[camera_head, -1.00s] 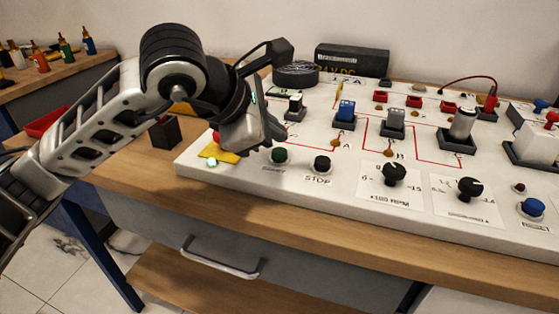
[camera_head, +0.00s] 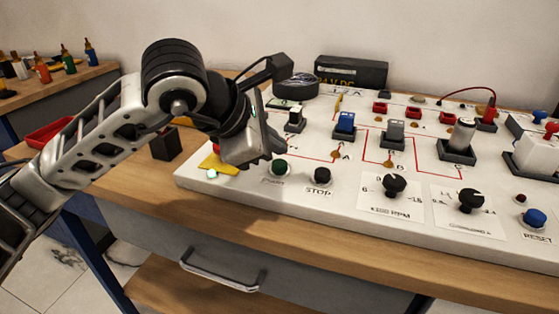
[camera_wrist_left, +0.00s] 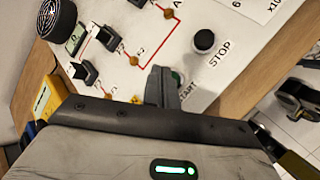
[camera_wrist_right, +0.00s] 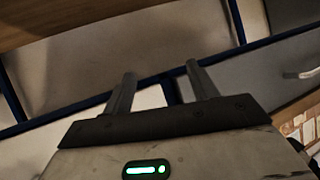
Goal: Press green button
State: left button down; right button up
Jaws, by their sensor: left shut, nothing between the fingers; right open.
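The green button (camera_head: 278,167) sits on the front left of the white panel (camera_head: 330,211), beside the black STOP button (camera_head: 322,175). My left gripper (camera_head: 277,148) is shut and empty, its fingertips just above and behind the green button in the head view. In the left wrist view the shut fingers (camera_wrist_left: 161,86) cover most of the green button (camera_wrist_left: 178,77), next to the START label; I cannot tell whether they touch it. My right gripper (camera_wrist_right: 163,85) is open and empty, seen only in its wrist view.
Several switches, including a blue one (camera_head: 345,121), stand behind the buttons. Two black knobs (camera_head: 395,185) are to the right. A yellow piece (camera_head: 217,164) lies at the panel's left end. A black block (camera_head: 165,142) stands on the wooden bench left of it.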

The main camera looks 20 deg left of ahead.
dwell(0.8)
pick_arm(q)
jog(key=shift+f+b, duration=0.4)
jog(key=shift+b, duration=0.25)
jog(key=shift+f+b, duration=0.55)
jog(key=shift+b, duration=0.1)
dwell(0.7)
dwell(0.4)
jog(key=shift+r+p, duration=0.5)
jog(key=shift+r, duration=0.45)
